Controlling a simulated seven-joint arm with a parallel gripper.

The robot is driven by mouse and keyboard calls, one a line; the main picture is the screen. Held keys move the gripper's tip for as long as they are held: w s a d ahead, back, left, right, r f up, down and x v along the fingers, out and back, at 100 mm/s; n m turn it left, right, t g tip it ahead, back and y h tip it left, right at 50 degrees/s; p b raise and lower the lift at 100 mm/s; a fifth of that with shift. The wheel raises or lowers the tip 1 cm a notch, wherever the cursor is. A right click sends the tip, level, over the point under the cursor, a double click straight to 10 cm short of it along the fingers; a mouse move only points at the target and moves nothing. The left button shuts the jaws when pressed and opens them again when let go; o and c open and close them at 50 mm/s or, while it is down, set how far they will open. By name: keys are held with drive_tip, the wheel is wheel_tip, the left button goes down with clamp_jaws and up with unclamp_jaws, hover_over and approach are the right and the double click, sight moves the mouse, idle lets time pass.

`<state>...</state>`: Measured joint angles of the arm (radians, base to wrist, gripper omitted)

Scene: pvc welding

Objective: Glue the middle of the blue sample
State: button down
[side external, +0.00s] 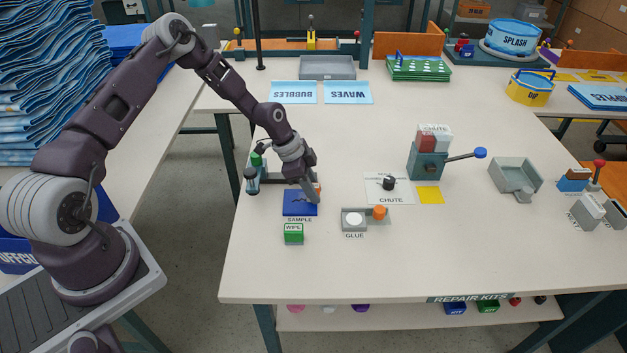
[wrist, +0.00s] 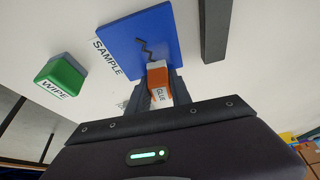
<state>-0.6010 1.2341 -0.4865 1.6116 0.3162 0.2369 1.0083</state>
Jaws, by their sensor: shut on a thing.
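The blue sample (side external: 299,203) is a flat blue square on the white table, beside the printed word SAMPLE. In the wrist view the blue sample (wrist: 140,38) has a dark wavy line near its lower middle. My gripper (side external: 312,194) is at the right part of the sample. In the wrist view my gripper (wrist: 160,88) is shut on an orange and white glue stick labelled GLUE (wrist: 159,84). The glue's white end points at the sample near the wavy line; I cannot tell whether it touches. In the side view the glue is mostly hidden by my fingers.
A green WIPE block (side external: 293,233) stands in front of the sample. A grey glue holder (side external: 354,219) with a white disc and an orange cap (side external: 379,213) is to the right. The chute plate (side external: 389,191) and a grey-blue press (side external: 427,160) are farther right. The table front is clear.

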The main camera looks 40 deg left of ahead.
sight(293, 202)
drive_tip(key=shift+s+a, duration=2.5)
drive_tip(key=shift+s, duration=0.05)
drive_tip(key=shift+w+d, duration=2.5)
drive_tip(key=shift+d, duration=0.05)
drive_tip(key=shift+s+d, duration=0.4)
drive_tip(key=shift+d, duration=0.05)
drive_tip(key=shift+s+a, duration=2.45)
drive_tip(key=shift+w+d+r, duration=0.1)
drive_tip(key=shift+w+d, duration=2.4)
drive_tip(key=shift+r, duration=4)
